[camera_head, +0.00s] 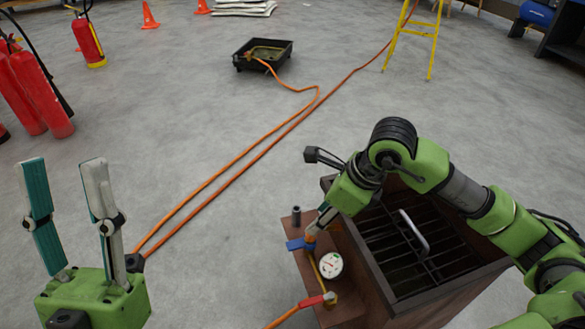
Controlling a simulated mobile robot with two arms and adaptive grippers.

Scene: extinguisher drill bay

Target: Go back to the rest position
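My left gripper (63,168) is at the left of the head view, fingers pointing up. Its two fingers stand well apart with nothing between them, so it is open. My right arm comes in from the right and bends over the dark metal box with a grate (365,262). My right gripper (322,218) points down at the small brown side shelf (300,262), close by an orange and blue valve handle (300,243). Its fingers are mostly hidden, and I cannot tell whether they touch or grip the handle. A round white gauge (331,265) sits beside the handle.
Orange hoses (235,165) run across the floor to a black tray (262,56). Red extinguishers (40,90) stand at the left, and another (88,42) farther back. A yellow ladder (412,38) and orange cones (149,16) stand behind. The grey floor between is mostly clear.

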